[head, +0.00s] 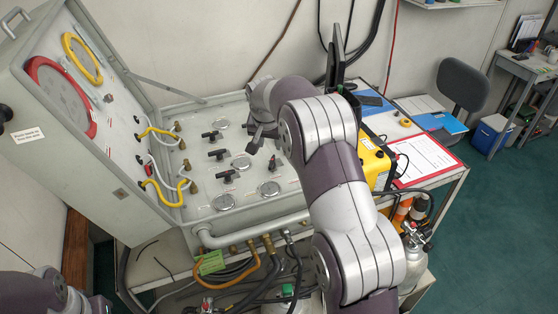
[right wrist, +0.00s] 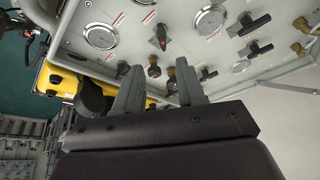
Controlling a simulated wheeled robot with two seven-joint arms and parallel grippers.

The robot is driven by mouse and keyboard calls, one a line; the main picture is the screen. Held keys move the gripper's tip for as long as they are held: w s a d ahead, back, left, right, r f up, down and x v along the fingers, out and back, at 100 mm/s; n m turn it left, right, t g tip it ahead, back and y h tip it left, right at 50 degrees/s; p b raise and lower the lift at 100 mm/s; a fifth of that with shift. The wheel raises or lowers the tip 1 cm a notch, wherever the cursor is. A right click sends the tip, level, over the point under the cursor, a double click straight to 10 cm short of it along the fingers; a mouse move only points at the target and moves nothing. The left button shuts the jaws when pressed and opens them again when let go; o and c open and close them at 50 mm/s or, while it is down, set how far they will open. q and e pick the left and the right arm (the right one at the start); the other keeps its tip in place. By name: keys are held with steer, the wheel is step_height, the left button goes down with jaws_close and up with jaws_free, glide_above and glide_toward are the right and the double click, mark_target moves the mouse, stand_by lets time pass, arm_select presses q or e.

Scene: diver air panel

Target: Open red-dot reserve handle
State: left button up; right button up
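The air panel (head: 200,205) is an open grey case with several black handles and round gauges on its face. Black handles show at the left (head: 211,134) and lower middle (head: 228,175). In the right wrist view, a black handle with a red mark (right wrist: 153,71) lies beyond the gap between my fingers, and another (right wrist: 161,37) stands farther up. I cannot tell which is the red-dot reserve handle. My right gripper (right wrist: 158,88) is open, its two grey fingers apart near the panel's right side; contact cannot be told. In the head view my right arm hides part of the panel.
A yellow box (head: 373,165) and a red-edged clipboard (head: 422,160) lie right of the panel. Hoses and cylinders crowd below. Green floor at right is mostly clear.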

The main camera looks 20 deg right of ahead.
mark_target(271, 163)
steer(key=p+x, duration=0.4)
steer(key=x, duration=0.7)
steer(key=shift+w, duration=0.1)
steer(key=shift+w+f, duration=0.15)
steer(key=shift+f, duration=0.4)
steer(key=shift+c, duration=0.3)
jaws_close()
